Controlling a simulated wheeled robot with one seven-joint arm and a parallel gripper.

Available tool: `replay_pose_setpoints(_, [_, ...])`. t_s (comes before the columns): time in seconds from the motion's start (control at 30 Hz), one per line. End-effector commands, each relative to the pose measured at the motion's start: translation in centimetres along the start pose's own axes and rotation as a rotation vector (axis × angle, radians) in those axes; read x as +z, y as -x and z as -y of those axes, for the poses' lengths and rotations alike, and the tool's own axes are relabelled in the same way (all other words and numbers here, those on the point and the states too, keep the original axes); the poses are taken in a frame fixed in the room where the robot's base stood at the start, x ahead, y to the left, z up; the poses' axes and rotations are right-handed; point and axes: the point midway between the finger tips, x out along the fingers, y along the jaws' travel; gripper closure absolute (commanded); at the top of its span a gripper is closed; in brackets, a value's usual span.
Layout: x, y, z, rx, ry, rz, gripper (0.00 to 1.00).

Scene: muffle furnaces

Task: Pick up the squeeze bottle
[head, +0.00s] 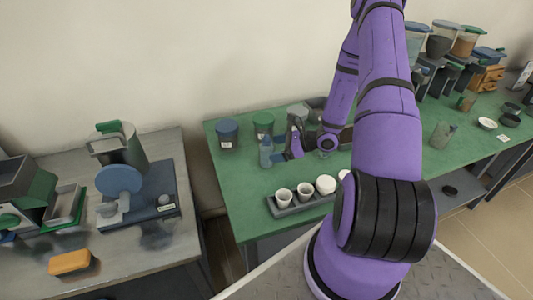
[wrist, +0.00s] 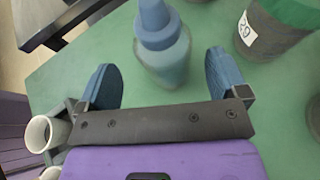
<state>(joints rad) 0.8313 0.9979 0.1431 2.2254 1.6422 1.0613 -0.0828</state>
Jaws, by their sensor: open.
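The squeeze bottle (head: 266,153) is blue with a narrow cone-shaped nozzle and stands upright on the green table. In the wrist view the bottle (wrist: 165,62) is at the upper middle, between the lines of my two blue finger pads. My gripper (wrist: 162,78) is open, with a gap on each side of the bottle and no visible contact. In the head view my gripper (head: 281,157) is just right of the bottle, at a low height. I cannot tell exactly how far the bottle reaches between the pads.
A dark blue-lidded canister (head: 227,135) and a green-lidded canister (head: 263,123) stand behind the bottle; the green-lidded one (wrist: 272,28) is close to the right finger. A grey tray (head: 284,211) with several white cups is in front. Clear green tabletop (head: 232,182) lies left of the bottle.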

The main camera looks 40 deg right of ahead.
Motion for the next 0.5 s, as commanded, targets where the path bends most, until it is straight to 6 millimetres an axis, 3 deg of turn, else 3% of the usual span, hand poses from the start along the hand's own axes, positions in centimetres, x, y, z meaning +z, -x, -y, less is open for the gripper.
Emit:
replay_pose_setpoints(0.3, [-0.3, -4.1, 0.5, 0.002, 0.000, 0.001, 0.08])
replay_pose_setpoints(0.5, [-0.2, -4.5, 0.5, 0.000, 0.001, 0.000, 0.08])
